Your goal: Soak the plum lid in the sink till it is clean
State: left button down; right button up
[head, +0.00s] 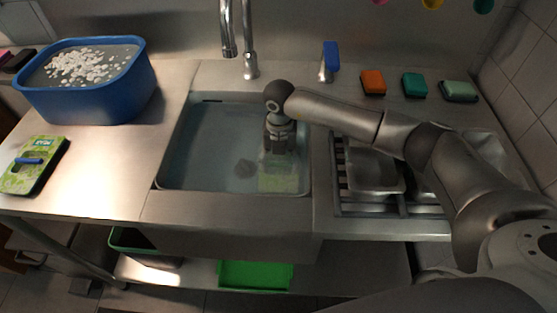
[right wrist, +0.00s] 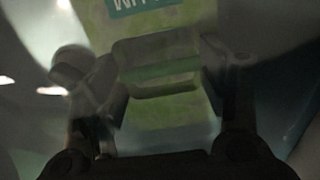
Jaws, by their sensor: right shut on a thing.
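The lid (head: 277,180) is under the water in the sink (head: 172,170), near its front right. In the right wrist view the lid (right wrist: 165,115) is pale yellow-green with mottled green patches and a raised green handle (right wrist: 160,75). Its teal label is upside down and cut off; the letters that show look like "UM". My right gripper (head: 279,150) reaches down into the sink and is shut on the lid's handle, with a finger on either side. The fingers partly hide the lid in the head view. My left gripper is not in view.
Another green lid with a blue handle (head: 35,166) lies on the left counter, before a blue tub (head: 100,99) of water and white bits. A faucet (head: 248,50) stands behind the sink. A rack (head: 338,190) with metal trays is at right. Sponges (head: 372,82) line the back.

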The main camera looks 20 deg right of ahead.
aim_at(279, 164)
jog(key=o, duration=1.3)
jog(key=shift+c, duration=0.2)
notch_tip(279, 164, up, 6)
jog(key=p, duration=0.4)
jog(key=shift+r, duration=0.1)
notch_tip(279, 164, up, 10)
jog(key=p, duration=0.6)
jog(key=shift+p, duration=0.4)
